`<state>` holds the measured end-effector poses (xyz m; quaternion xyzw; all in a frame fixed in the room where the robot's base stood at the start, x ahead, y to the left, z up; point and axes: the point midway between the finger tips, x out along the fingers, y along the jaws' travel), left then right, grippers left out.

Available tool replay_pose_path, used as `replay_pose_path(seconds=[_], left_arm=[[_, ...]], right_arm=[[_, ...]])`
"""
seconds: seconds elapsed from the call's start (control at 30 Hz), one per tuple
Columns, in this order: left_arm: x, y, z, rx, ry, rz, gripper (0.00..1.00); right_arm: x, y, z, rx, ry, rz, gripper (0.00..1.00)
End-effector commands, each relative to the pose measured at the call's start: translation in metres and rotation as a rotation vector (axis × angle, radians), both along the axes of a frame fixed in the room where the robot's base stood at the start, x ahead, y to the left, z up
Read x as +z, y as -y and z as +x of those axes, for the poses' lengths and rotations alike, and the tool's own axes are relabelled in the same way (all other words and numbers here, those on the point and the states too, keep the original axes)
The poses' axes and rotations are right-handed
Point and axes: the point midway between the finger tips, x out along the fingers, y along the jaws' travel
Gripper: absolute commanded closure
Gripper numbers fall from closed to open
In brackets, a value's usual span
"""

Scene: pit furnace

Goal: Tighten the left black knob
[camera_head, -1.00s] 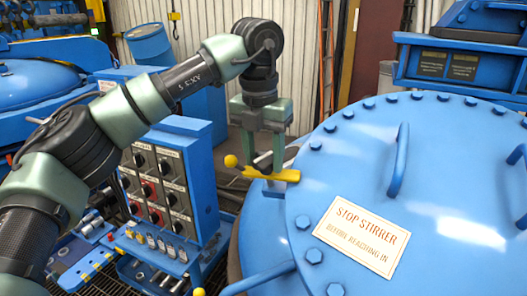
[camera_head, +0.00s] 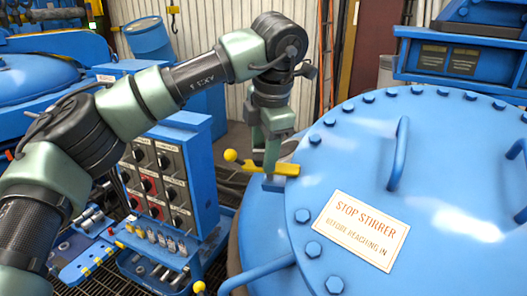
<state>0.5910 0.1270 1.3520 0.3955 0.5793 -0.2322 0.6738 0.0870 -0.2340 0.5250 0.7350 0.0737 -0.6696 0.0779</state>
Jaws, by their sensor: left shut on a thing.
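My left gripper (camera_head: 271,170) reaches down to a yellow clamp bar (camera_head: 286,169) at the left rim of the big blue lid (camera_head: 340,165). Its fingers are seen nearly edge-on, pointing down, and are shut around the black knob at the bar. The fingers hide most or all of that knob from the head camera. A yellow ball (camera_head: 230,155) sits at the left end of the bar. My right gripper is not in view.
A blue control box (camera_head: 205,180) with black and red knobs stands left of the lid, below my left arm. A raised blue handle (camera_head: 398,155) and rim bolts stick up from the lid. A warning sign (camera_head: 360,231) lies on it.

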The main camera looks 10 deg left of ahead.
Motion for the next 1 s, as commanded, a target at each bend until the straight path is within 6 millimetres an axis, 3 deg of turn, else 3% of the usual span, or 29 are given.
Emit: replay_pose_path(seconds=[0.6, 0.63, 0.7, 1.0], left_arm=[[0.0006, 0.0009, 0.0003, -0.042, 0.007, 0.015, 0.94], [0.0005, 0.0009, 0.0003, -0.042, 0.007, 0.015, 0.51], [0.0005, 0.0008, 0.0003, -0.042, 0.007, 0.015, 0.31], [0.0004, 0.0006, 0.0, -0.041, 0.005, 0.015, 0.31]], right_arm=[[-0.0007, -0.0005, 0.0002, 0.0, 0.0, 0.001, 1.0], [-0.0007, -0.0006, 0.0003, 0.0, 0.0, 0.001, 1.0], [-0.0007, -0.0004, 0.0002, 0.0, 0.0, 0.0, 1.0], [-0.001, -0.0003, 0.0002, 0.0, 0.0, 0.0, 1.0]])
